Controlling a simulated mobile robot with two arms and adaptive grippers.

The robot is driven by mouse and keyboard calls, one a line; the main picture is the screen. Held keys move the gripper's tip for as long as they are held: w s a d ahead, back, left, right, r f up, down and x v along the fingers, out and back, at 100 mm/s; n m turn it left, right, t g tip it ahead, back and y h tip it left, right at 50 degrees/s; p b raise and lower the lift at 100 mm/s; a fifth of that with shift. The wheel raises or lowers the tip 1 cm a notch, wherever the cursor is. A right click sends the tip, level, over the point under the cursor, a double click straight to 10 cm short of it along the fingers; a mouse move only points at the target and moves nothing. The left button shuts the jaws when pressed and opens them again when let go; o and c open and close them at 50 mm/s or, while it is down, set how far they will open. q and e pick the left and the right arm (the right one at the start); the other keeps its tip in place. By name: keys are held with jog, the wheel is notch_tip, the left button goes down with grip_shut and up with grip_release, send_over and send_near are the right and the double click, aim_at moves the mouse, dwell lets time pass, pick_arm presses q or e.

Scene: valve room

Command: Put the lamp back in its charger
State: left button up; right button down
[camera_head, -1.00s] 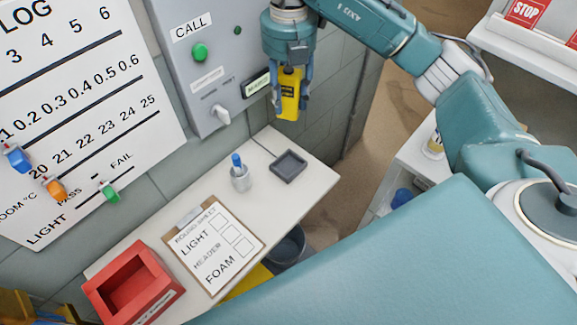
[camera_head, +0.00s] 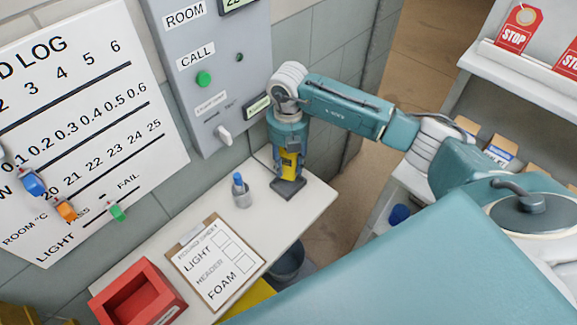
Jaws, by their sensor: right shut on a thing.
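The yellow lamp (camera_head: 290,164) is upright in my right gripper (camera_head: 291,172), whose fingers are shut on it from both sides. The charger (camera_head: 284,194) is a small dark grey square tray on the pale shelf, near its right end. The lamp's lower end is directly over the charger and at or very near it. The fingers and lamp hide part of the charger, and I cannot tell whether the lamp is seated. My left gripper is not in view.
A clipboard (camera_head: 216,260) and a red box (camera_head: 138,296) are farther left on the shelf (camera_head: 310,203). The grey CALL panel (camera_head: 207,50) is on the wall behind.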

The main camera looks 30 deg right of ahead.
aim_at(288, 170)
notch_tip(288, 170, down, 2)
jog(key=shift+f, duration=0.4)
jog(key=shift+f, duration=0.2)
jog(key=c, duration=1.1)
grip_release()
